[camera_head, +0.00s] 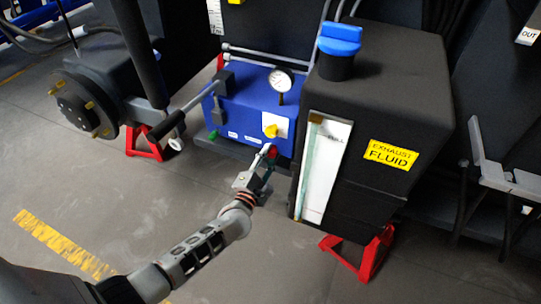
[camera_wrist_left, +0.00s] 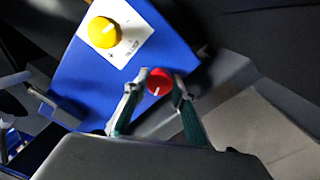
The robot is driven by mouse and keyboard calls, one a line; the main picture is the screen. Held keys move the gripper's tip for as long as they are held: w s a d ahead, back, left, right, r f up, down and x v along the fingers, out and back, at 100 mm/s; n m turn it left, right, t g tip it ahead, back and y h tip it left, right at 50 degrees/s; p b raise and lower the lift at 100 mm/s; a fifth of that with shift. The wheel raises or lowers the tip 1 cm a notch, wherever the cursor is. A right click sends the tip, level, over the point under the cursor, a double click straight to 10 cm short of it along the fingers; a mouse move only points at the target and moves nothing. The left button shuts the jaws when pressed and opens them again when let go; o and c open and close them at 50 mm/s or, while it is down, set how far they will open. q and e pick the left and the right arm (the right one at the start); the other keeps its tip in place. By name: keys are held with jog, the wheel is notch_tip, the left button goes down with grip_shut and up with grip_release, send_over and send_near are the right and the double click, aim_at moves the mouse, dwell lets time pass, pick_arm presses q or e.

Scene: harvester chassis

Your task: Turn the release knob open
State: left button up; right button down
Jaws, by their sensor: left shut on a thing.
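The release knob (camera_wrist_left: 158,82) is red and round with a white mark on its face, seen in the left wrist view. It sits at the lower edge of the blue pump box (camera_head: 247,100). In the head view the red knob (camera_head: 272,152) shows small and partly covered by my gripper. My left gripper (camera_wrist_left: 159,84) has one finger on each side of the knob and is shut on it. In the head view the left gripper (camera_head: 263,166) reaches up to the box's lower right front. My right gripper is not in view.
A yellow knob (camera_head: 270,131) on a white plate sits above the red one. A pressure gauge (camera_head: 281,80) stands on the box. The black exhaust fluid tank (camera_head: 390,95) is close on the right, and a lever handle (camera_head: 167,126) juts out on the left. The floor in front is clear.

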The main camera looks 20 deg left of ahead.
pick_arm(q)
jog(key=n, duration=0.2)
jog(key=n+b, duration=0.1)
jog(key=shift+s+d+f+n, duration=0.1)
jog(key=shift+f+n, duration=0.2)
jog(key=shift+n, duration=0.1)
jog(key=shift+n+b, duration=0.4)
jog(key=shift+n, duration=0.6)
jog(key=shift+n+b, duration=0.3)
jog(key=shift+n, duration=0.5)
jog(key=n+b, duration=0.1)
jog(key=n, duration=0.1)
jog(key=shift+n, duration=0.3)
jog(key=n+b, duration=0.1)
jog(key=n, duration=0.1)
jog(key=shift+r+n, duration=0.1)
jog(key=shift+n, duration=0.2)
jog(key=shift+r+n, duration=0.15)
jog(key=shift+n, duration=0.25)
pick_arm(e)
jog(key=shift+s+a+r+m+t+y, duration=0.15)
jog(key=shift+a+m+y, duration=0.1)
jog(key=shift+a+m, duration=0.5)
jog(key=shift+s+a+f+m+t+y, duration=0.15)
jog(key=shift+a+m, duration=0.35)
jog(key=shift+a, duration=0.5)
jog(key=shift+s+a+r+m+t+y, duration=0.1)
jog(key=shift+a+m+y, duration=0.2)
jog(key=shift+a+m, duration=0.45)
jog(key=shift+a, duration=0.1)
